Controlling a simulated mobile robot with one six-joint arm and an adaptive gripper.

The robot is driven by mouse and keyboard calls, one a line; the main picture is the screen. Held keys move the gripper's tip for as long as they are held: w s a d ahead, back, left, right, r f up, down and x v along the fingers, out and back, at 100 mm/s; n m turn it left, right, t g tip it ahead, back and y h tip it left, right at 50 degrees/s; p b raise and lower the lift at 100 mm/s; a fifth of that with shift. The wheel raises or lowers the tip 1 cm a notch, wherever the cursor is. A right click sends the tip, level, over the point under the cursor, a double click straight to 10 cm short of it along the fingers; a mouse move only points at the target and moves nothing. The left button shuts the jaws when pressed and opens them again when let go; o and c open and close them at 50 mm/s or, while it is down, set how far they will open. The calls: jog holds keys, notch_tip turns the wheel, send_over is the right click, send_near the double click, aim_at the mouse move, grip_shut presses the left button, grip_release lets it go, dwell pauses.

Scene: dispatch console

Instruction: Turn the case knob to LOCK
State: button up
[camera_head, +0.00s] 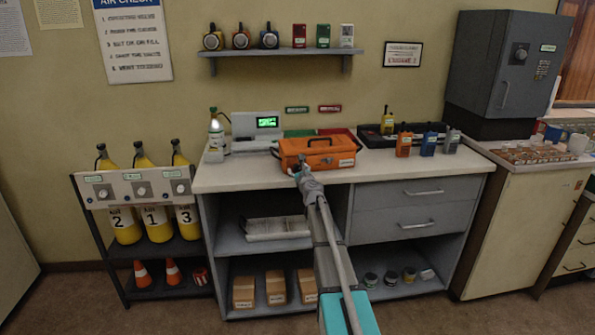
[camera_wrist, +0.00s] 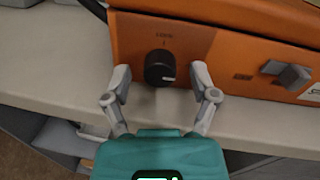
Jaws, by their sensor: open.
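The orange case (camera_head: 318,152) sits on the bench top with its dark handle folded up on the lid. In the wrist view the front face of the case (camera_wrist: 215,60) fills the top. A round black knob (camera_wrist: 160,66) is on that face, with a small printed label above it, perhaps LOCK. The knob's white mark points to the lower right, away from the label. My gripper (camera_wrist: 161,76) is open, with one finger on each side of the knob and a gap on both sides. In the head view my gripper (camera_head: 299,172) is at the case's front left.
A grey latch (camera_wrist: 287,74) sticks out of the case front to the right of the knob. A grey device with a green screen (camera_head: 257,130) stands behind the case. Handheld radios (camera_head: 428,144) stand to the right. The bench's front edge (camera_head: 400,169) runs below.

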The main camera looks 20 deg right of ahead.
grip_shut()
dwell(0.5)
jog(key=n, duration=0.8)
jog(key=shift+r+n+p, duration=0.1)
jog(key=shift+n+p, duration=0.3)
jog(key=n, duration=0.4)
jog(key=shift+g+h, duration=0.3)
jog(key=shift+g, duration=0.1)
jog(key=shift+n, duration=2.3)
